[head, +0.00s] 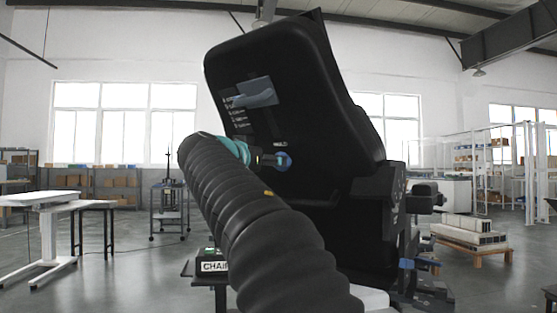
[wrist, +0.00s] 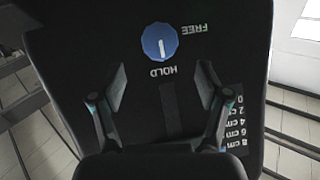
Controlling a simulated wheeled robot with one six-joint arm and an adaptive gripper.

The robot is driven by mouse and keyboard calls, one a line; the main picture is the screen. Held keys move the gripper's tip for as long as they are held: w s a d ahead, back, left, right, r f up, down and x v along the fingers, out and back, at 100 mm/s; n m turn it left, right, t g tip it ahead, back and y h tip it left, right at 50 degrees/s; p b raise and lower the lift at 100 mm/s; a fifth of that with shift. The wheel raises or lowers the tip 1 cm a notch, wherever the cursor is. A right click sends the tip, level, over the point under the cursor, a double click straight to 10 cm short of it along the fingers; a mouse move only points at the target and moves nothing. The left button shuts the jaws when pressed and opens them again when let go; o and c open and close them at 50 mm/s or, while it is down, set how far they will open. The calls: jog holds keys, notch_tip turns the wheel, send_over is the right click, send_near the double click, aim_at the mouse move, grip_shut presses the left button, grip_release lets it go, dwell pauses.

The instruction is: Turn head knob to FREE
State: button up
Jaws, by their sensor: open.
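The head knob is a round blue dial (wrist: 160,42) on the back of a black chair's tall backrest (head: 265,60). It also shows in the head view (head: 284,161). Its white pointer mark runs down in the wrist view, toward the HOLD label (wrist: 162,73). The FREE label (wrist: 195,29) is to the right of the knob; both read upside down there. My gripper (wrist: 161,78) is open and empty, its two fingers spread below the knob in the wrist view. In the head view my gripper (head: 268,160) is close beside the knob; contact cannot be told.
A centimetre scale (wrist: 239,120) is on the backrest, right of my gripper in the wrist view. A blue-grey plate (head: 257,93) sits higher on the backrest in the head view. A white table (head: 40,199) stands left, a loaded pallet (head: 470,236) right.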

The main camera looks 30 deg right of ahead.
jog(key=p+x, duration=0.1)
jog(key=x, duration=0.6)
jog(key=shift+w+d, duration=0.2)
jog(key=shift+d, duration=0.05)
